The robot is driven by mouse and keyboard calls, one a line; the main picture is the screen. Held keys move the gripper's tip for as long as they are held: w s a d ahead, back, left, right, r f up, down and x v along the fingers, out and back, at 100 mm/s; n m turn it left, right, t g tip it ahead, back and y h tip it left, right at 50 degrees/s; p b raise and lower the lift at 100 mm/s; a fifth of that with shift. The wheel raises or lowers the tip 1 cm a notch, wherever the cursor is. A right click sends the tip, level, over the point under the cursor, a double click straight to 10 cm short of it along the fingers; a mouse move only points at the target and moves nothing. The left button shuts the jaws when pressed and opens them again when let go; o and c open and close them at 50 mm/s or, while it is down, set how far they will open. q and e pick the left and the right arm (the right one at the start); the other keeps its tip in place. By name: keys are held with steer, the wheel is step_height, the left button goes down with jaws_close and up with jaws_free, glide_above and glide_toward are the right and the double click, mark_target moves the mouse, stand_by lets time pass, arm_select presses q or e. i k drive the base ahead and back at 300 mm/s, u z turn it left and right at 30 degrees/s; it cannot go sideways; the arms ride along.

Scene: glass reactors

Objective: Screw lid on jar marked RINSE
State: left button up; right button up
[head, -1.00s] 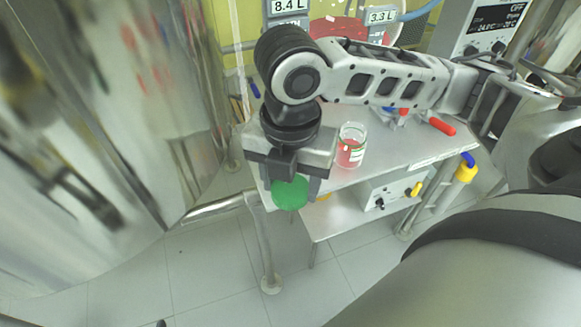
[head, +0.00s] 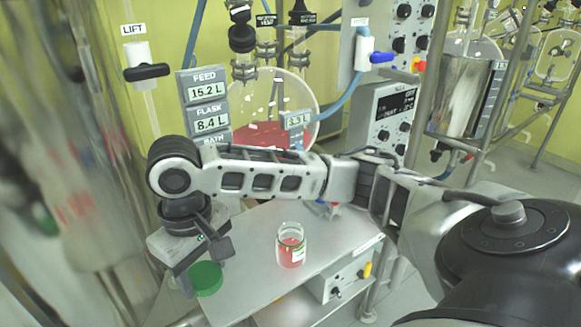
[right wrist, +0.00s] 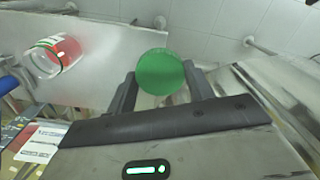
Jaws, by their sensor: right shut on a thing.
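A green lid (head: 205,278) is held between the fingers of my right gripper (head: 196,270), over the left end of the metal table. The lid also shows between the two fingertips in the right wrist view (right wrist: 160,72). An open glass jar (head: 291,246) with red contents stands upright on the table, to the right of the lid and apart from it. The jar also shows at the upper left of the right wrist view (right wrist: 57,54). Its label is too small to read. My left gripper is not in view.
The metal table (head: 243,240) has bare room around the jar. Behind it stand a round glass flask (head: 275,100) with red liquid and a display post (head: 208,97). A white box (head: 340,277) sits below the tabletop. A control unit (head: 383,118) stands behind right.

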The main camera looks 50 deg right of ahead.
mark_target(290, 242)
steer(key=k, duration=0.5)
steer(key=u, duration=2.2)
steer(key=k, duration=1.65)
steer(key=z, duration=2.05)
steer(key=i, duration=0.5)
